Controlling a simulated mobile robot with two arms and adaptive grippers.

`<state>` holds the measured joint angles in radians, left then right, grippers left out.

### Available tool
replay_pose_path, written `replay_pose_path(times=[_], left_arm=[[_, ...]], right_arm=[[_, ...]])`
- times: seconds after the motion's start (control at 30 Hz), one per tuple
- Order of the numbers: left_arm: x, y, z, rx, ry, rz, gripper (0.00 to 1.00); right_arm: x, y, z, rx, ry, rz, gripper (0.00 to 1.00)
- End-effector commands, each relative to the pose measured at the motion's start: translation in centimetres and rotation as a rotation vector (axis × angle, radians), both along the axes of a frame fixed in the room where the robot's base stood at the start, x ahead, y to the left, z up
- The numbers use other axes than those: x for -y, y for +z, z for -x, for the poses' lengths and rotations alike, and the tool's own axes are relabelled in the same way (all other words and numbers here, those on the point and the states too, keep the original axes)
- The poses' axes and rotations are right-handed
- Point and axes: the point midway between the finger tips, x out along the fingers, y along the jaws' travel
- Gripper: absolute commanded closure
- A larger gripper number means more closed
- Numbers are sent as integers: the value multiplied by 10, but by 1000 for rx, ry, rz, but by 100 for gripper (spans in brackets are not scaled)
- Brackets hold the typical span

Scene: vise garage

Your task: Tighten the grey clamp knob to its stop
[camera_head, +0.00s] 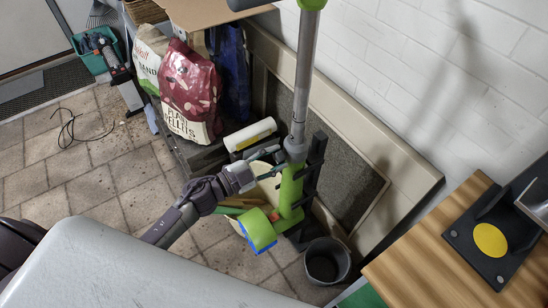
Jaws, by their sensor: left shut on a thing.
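A long tool stands steeply upright, with a grey tube (304,70) above a green lower body (288,190) and a green head (257,230) near the floor. A dark grey collar (295,149) joins tube and body. My left gripper (276,163) comes in from the left, its fingertips at the side of the tool just below the collar. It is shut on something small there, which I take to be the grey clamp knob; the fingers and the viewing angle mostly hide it. My right gripper is not in view.
A black rack (312,180) stands right behind the tool. A dark bucket (327,262) is at its foot. A wooden bench (430,262) fills the lower right. Bags, including a red pellet bag (190,85), stand behind.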

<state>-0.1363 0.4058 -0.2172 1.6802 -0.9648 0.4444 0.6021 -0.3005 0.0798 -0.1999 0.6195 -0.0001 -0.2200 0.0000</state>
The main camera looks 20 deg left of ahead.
Motion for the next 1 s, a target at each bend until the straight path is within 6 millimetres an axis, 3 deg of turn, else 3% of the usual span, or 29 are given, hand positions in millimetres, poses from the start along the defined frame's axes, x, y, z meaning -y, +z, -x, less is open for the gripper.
replay_pose_path(times=[1.0], left_arm=[[1,-5,1,599,-8,-757,96]], right_arm=[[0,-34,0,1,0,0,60]])
